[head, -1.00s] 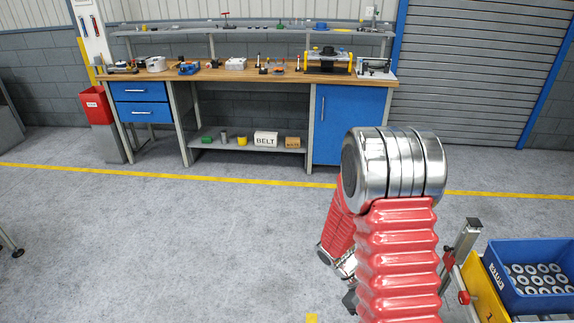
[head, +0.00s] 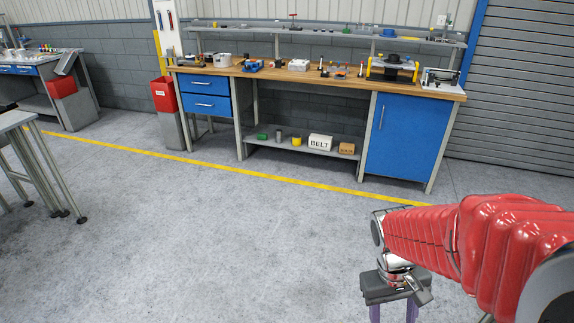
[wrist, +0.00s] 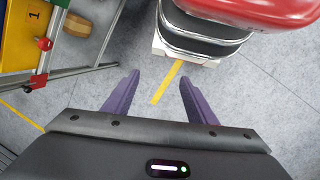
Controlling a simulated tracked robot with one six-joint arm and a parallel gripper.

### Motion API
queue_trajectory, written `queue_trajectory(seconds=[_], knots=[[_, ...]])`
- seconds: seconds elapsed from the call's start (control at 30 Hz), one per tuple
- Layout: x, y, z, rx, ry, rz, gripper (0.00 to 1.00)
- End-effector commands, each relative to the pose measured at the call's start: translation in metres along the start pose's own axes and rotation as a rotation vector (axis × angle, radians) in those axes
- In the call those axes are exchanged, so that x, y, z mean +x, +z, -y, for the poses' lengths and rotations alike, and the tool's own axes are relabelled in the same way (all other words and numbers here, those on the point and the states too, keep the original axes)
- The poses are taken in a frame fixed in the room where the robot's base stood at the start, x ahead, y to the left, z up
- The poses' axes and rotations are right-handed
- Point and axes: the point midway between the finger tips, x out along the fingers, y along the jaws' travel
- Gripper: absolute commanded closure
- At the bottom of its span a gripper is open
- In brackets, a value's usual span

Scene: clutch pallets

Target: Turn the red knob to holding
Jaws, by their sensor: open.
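In the wrist view, a small red knob-like part (wrist: 44,43) sits on the metal frame beside a yellow panel marked 1, at the upper left. A second small red part (wrist: 27,88) is lower on the same frame. I cannot tell which is the task's red knob, and no setting marks can be read. My gripper (wrist: 159,76) is open and empty, its two purple fingers apart above the bare floor, to the right of the red parts. In the head view my gripper (head: 394,314) hangs at the bottom, its fingers partly cut off. Neither red part shows there.
A workbench (head: 330,78) with tools and a blue cabinet (head: 403,138) stands along the back wall. A red bin (head: 164,94) is at its left end. A metal table (head: 16,119) stands at the left edge. The middle floor is open, crossed by a yellow line.

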Motion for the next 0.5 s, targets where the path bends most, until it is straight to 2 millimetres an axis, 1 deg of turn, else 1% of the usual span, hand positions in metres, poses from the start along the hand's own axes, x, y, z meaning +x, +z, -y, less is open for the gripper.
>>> queue_trajectory(seconds=[0.03,0.1,0.5], knots=[[-0.009,0.001,0.004,0.016,-0.010,-0.034,0.48],[-0.019,0.001,0.009,0.037,-0.025,-0.078,0.48],[-0.077,0.010,0.036,0.114,-0.107,-0.318,0.48]])
